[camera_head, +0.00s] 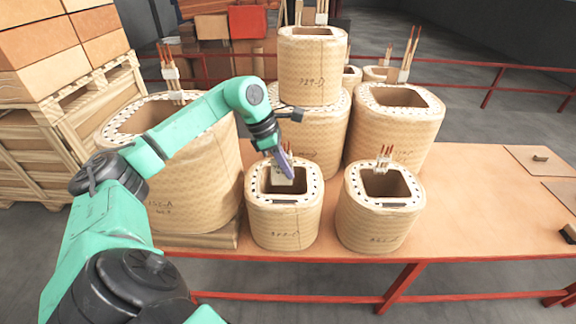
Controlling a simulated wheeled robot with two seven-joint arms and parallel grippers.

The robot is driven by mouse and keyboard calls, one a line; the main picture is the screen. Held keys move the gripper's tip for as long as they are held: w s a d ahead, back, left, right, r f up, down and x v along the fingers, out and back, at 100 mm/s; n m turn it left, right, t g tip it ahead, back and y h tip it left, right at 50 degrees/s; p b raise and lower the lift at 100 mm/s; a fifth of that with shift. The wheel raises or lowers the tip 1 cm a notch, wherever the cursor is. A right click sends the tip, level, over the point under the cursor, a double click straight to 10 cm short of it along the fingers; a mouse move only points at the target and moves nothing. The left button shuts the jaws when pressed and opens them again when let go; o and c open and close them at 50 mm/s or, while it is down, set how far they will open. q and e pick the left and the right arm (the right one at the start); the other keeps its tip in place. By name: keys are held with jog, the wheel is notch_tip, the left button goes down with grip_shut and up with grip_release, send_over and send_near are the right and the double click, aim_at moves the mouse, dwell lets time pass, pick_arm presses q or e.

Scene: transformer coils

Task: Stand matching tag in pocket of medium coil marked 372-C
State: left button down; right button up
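A medium tan coil (284,225) stands at the front middle of the table, with a dark opening and a ring of spacers on top. Its handwritten mark is too small to read surely, but may be 372-C. My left gripper (284,168) reaches down over the back of its top rim, beside the copper leads. A pale piece (280,186) shows just below the fingertips in the opening. I cannot tell whether it is a tag in the fingers or part of the coil. A similar coil (377,222) stands to the right. My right gripper is out of view.
A large coil (190,185) stands close on the left, under my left arm. Tall coils (398,125) and a stacked coil (312,70) stand behind. Small dark pieces (540,158) lie on mats at the right. The table (470,215) is clear right of the front coils.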

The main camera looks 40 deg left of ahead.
aim_at(288, 184)
pick_arm(q)
jog(key=shift+b+x, duration=0.65)
jog(key=shift+x, duration=0.4)
jog(key=shift+a+f+b, duration=0.15)
jog(key=shift+f+b, duration=0.45)
jog(key=shift+f, duration=0.2)
notch_tip(288, 184, down, 2)
jog(key=shift+s+f+b, duration=0.1)
jog(key=shift+b, duration=0.85)
notch_tip(288, 184, down, 4)
jog(key=b, duration=0.3)
jog(key=shift+f+b, duration=0.25)
jog(key=shift+b, duration=0.05)
jog(key=shift+s, duration=0.1)
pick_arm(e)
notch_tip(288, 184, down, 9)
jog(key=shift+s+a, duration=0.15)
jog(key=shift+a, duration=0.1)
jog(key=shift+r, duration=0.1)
